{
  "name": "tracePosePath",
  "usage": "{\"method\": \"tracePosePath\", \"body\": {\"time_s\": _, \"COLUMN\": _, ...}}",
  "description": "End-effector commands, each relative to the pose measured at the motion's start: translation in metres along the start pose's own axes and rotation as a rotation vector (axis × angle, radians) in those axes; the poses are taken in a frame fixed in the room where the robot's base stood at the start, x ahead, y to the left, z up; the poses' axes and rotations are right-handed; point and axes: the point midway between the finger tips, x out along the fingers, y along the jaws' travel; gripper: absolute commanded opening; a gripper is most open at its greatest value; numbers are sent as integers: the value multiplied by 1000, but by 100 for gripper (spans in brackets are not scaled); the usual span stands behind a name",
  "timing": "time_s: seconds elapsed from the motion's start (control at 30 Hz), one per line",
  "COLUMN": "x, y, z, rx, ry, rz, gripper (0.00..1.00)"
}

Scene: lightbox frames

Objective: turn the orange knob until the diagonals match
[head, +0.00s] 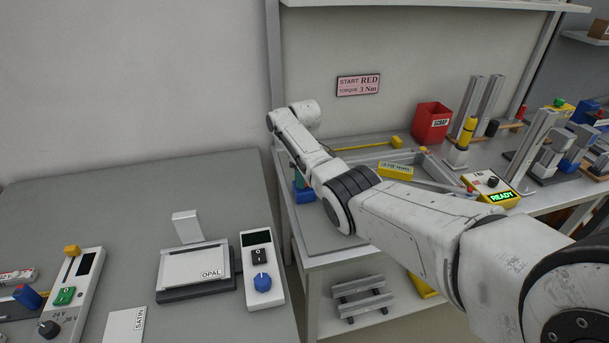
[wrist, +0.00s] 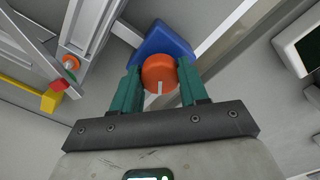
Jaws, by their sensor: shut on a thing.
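In the wrist view the orange knob (wrist: 158,70) sits on a blue block (wrist: 160,42) and carries a white mark facing the camera. The green fingers of my gripper (wrist: 159,80) are closed on it from both sides. In the head view the blue block (head: 304,193) stands at the left end of the far bench, and my arm hides the knob. A grey bar frame (head: 438,172) lies beyond my arm, partly hidden. A yellow box with a small readout (head: 395,171) lies by the frame; its figures are too small to read surely. Another yellow piece (head: 397,142) sits behind it.
A yellow panel lit READY (head: 502,197), a red SCRAP bin (head: 432,122) and upright metal profiles (head: 468,105) stand at the right. The near left table holds an OPAL plate (head: 195,267) and a blue-knobbed controller (head: 261,268). My arm crosses over the far bench.

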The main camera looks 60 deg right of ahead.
Motion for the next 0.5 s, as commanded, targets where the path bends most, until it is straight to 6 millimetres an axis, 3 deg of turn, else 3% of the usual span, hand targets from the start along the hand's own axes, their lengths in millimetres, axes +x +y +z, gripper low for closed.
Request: {"method": "tracePosePath", "body": {"time_s": 0.5, "x": 0, "y": -1, "z": -1, "rx": 440, "ry": 0, "rz": 1, "gripper": 13}}
